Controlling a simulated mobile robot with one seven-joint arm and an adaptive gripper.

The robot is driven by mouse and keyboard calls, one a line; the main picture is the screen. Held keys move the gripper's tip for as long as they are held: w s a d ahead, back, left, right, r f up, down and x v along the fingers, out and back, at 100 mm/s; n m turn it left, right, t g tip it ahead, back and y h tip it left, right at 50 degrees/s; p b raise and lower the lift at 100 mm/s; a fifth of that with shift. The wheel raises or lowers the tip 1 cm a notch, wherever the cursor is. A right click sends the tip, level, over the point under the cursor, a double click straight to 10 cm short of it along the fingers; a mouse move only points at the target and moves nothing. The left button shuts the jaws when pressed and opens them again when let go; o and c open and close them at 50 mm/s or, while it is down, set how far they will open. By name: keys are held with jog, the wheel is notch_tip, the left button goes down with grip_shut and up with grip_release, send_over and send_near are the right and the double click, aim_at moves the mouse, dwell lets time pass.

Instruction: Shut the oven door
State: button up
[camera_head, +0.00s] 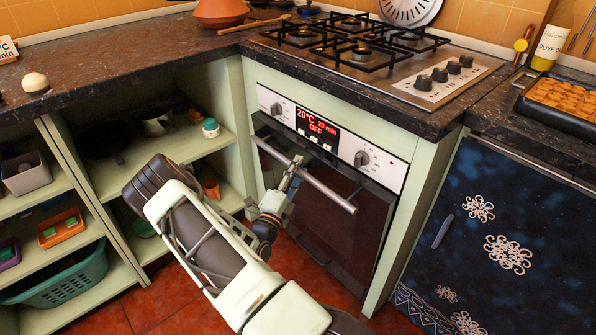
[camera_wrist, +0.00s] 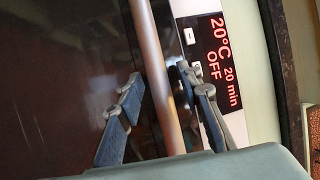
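The oven (camera_head: 330,200) is built in below the hob, with a dark glass door (camera_head: 335,225). The door looks shut or nearly so; I cannot tell if a small gap is left at its top. Its metal bar handle (camera_head: 325,188) slants across the upper part of the door. My gripper (camera_head: 294,168) is at the handle. In the wrist view, my gripper (camera_wrist: 160,78) is open, one finger on each side of the handle (camera_wrist: 166,90).
The oven's control panel (camera_head: 320,130) reads 20°C, 20 min, OFF. Open shelves (camera_head: 170,150) with small containers are left of the oven. A dark blue patterned cabinet door (camera_head: 490,240) is at the right. The hob (camera_head: 370,55) is above. Red tiled floor (camera_head: 185,315) lies in front.

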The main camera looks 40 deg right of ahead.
aim_at(308, 162)
grip_shut()
jog(key=d+p, duration=0.2)
jog(key=d, duration=0.1)
jog(key=shift+w+r+g, duration=0.1)
jog(key=shift+r+g, duration=0.2)
jog(key=shift+r, duration=0.1)
jog(key=shift+d+m+y+p, duration=0.3)
jog(key=shift+d+p, duration=0.05)
jog(key=shift+d, duration=0.05)
jog(key=shift+d, duration=0.1)
grip_release()
jog(key=shift+f, duration=0.1)
jog(key=shift+f, duration=0.1)
